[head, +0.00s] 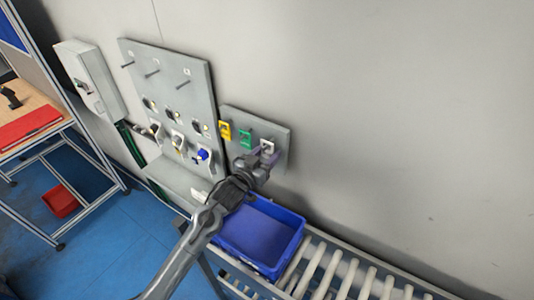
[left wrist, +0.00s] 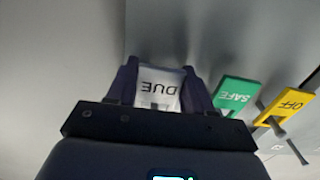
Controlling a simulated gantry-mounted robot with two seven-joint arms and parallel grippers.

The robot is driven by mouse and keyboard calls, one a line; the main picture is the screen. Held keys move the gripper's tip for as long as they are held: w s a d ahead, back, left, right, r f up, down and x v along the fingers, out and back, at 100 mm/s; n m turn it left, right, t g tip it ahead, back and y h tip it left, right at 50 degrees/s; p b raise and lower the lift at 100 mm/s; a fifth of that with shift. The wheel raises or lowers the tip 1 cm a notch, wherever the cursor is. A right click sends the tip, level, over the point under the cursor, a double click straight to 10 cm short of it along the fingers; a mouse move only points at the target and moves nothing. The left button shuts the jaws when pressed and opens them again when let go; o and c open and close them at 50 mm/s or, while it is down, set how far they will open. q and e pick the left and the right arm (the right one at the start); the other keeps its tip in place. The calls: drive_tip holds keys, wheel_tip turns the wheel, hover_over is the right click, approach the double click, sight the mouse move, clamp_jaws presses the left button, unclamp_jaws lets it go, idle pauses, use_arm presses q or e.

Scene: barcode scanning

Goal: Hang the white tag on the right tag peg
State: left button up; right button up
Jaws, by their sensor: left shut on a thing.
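The white tag (head: 267,146), marked DUE, is at the right end of the small grey tag board (head: 282,132). My left gripper (head: 262,158) is shut on the white tag. In the left wrist view the white tag (left wrist: 160,84) sits between the two fingers (left wrist: 160,92), close to the board. The right tag peg is hidden by the tag and fingers, and I cannot tell whether it passes through the tag. A green SAFE tag (head: 245,137) and a yellow OFF tag (head: 225,130) hang on pegs to the left. My right gripper is out of view.
A large grey panel (head: 165,85) with pegs, switches and padlocks stands left of the tag board. A blue tray (head: 298,240) is below on a roller conveyor (head: 345,277). The wall to the right is bare.

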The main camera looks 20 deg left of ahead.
use_arm(q)
drive_tip(key=o, duration=1.1)
drive_tip(key=shift+o, duration=0.2)
drive_tip(key=shift+c, duration=0.4)
drive_tip(key=shift+p+v, duration=0.7)
drive_tip(key=shift+v, duration=0.1)
drive_tip(key=p+v, duration=0.5)
drive_tip(key=v, duration=0.3)
drive_tip(key=shift+s, duration=0.2)
drive_tip(key=shift+f, duration=0.1)
